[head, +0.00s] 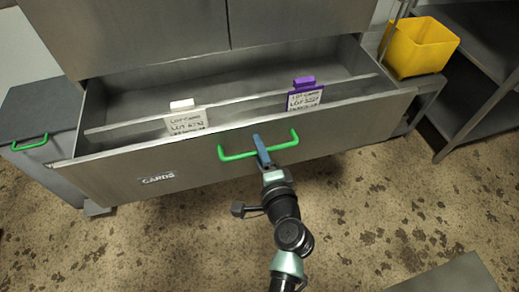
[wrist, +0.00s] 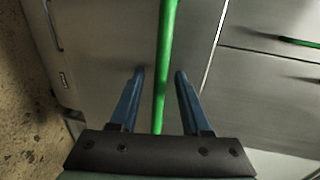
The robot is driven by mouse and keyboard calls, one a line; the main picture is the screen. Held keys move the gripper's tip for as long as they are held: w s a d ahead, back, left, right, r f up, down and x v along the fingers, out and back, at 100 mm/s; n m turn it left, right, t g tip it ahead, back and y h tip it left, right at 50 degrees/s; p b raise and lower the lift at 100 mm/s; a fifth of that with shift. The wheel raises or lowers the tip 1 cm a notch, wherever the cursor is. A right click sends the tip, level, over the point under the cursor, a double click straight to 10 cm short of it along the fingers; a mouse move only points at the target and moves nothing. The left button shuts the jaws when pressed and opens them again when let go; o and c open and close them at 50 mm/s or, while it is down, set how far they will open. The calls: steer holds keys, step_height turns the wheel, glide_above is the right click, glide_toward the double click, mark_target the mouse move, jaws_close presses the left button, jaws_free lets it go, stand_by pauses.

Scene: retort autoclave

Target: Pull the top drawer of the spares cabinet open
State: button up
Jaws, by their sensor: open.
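A wide grey drawer labelled CARDS (head: 110,178) stands pulled out below the two grey doors of a cabinet (head: 130,35). I cannot read any label naming the spares cabinet. The drawer's front bears a green bar handle (head: 236,157). My gripper (head: 262,142) is at the middle of this handle, with blue fingers. In the wrist view, the green handle (wrist: 167,45) runs between the two open fingers of my gripper (wrist: 160,75), with a gap on each side. The drawer holds a white-topped card (head: 186,122) and a purple-topped card (head: 304,98).
A grey unit with another green handle (head: 30,143) stands at the left. A yellow bin (head: 420,46) sits on a surface at the right, beside metal shelving (head: 480,50). The speckled floor (head: 150,240) in front of the drawer is largely clear.

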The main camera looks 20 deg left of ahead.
steer(key=p+v, duration=0.1)
steer(key=v, duration=1.2)
steer(key=w+d+r+n+t+h, duration=0.1)
steer(key=w+r+n+t+h, duration=0.25)
steer(key=r, duration=1.15)
steer(key=w+d+r+n+t, duration=0.1)
steer(key=w+r+n+t, duration=0.35)
steer(key=r, duration=1.05)
steer(key=s+d+r+n+t+h, duration=0.25)
steer(key=s+r, duration=0.25)
steer(key=r, duration=0.8)
steer(key=s+d+r+n+t+h, duration=0.15)
steer(key=s+r+t, duration=0.25)
steer(key=r, duration=0.8)
step_height(320, 180, up, 23)
steer(key=h+p, duration=0.1)
steer(key=p, duration=2.1)
steer(key=shift+a+m+p, duration=0.2)
steer(key=shift+m+p, duration=0.2)
steer(key=shift+s+f, duration=0.1)
steer(key=shift+f, duration=0.05)
